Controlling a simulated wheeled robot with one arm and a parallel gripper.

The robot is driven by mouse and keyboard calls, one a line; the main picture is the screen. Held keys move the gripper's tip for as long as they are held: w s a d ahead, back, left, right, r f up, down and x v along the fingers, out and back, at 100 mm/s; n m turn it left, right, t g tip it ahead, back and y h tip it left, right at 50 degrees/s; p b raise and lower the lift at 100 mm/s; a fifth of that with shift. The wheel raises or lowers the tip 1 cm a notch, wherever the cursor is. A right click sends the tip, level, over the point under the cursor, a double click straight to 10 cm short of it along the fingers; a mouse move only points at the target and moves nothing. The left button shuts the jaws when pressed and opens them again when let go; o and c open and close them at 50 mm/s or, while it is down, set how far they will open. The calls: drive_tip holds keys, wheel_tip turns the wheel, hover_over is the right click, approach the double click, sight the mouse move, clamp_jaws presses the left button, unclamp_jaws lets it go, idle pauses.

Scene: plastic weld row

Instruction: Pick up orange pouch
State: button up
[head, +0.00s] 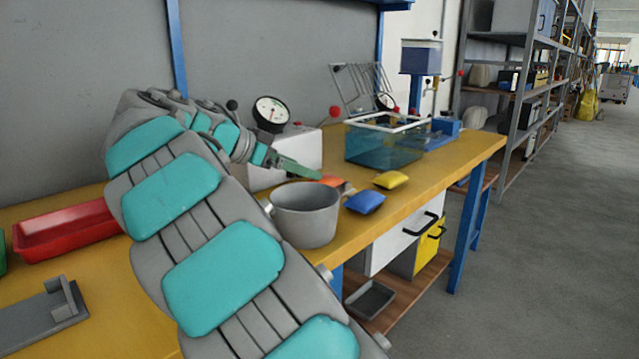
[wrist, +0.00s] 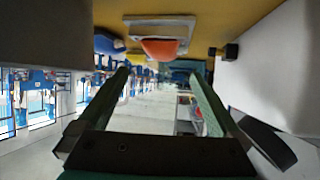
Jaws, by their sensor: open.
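The orange pouch (head: 331,181) lies on the yellow bench behind the grey pot, partly hidden by its rim in the head view. In the wrist view, which appears upside down, the orange pouch (wrist: 160,49) rests at a pale grey tray-like piece (wrist: 182,29). My gripper (head: 304,169) is close to the left of the pouch in the head view, pointing towards it. In the wrist view my gripper (wrist: 159,75) has its two fingers wide apart, with nothing between them. The pouch shows beyond the fingertips, apart from them.
The grey pot (head: 305,218) stands in front of my gripper. A blue pouch (head: 365,202) and a yellow pouch (head: 391,179) lie to the right. A white box with a gauge (head: 294,151) stands behind my gripper. A clear tank (head: 384,148) is farther back.

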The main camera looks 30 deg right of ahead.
sight(322, 183)
drive_tip(key=p+x, duration=0.1)
drive_tip(key=x, duration=0.5)
drive_tip(key=shift+w+d+f, duration=0.1)
drive_tip(key=shift+d+f, duration=0.05)
drive_tip(key=shift+f, duration=0.05)
drive_tip(key=shift+c, duration=0.4)
